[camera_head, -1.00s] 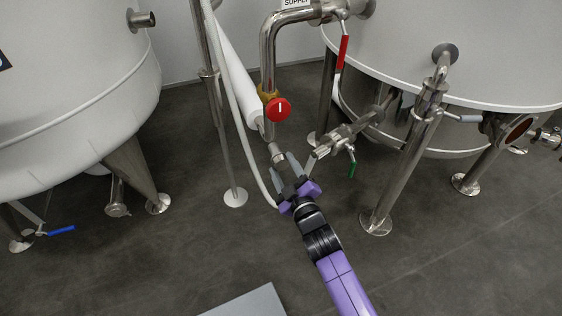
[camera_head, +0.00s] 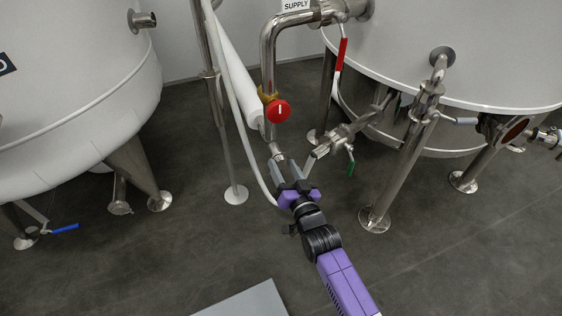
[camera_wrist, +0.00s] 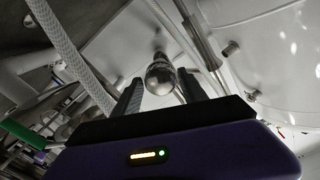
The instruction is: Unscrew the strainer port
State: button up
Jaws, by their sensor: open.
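The strainer port, as far as I can tell, is the short steel fitting (camera_head: 277,151) at the lower end of the bent supply pipe. In the wrist view its round, shiny metal end (camera_wrist: 160,78) sits between my finger pads. My gripper (camera_head: 286,172) is open, with one finger on each side of the fitting's lower end. In the wrist view the two dark fingers (camera_wrist: 161,92) flank the round end, and I cannot tell whether either touches it. The far side of the fitting is hidden.
A red round knob (camera_head: 278,111) is on the pipe just above. A valve with a green handle (camera_head: 351,161) is close on the right. A white hose (camera_head: 238,90) passes close on the left. A steel tank leg (camera_head: 402,170) stands further right. The floor in front is mostly clear.

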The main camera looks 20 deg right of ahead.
jog(key=m, duration=0.1)
jog(key=m+b, duration=0.1)
jog(key=m, duration=0.1)
jog(key=shift+f+m+b, duration=0.2)
jog(key=shift+m+b, duration=0.1)
jog(key=m, duration=0.4)
jog(key=shift+r, duration=0.15)
jog(key=m, duration=0.8)
jog(key=shift+a+m, duration=0.1)
jog(key=shift+m, duration=0.3)
grip_shut()
jog(key=n, duration=0.5)
jog(key=shift+n, duration=1.2)
jog(key=n, duration=0.3)
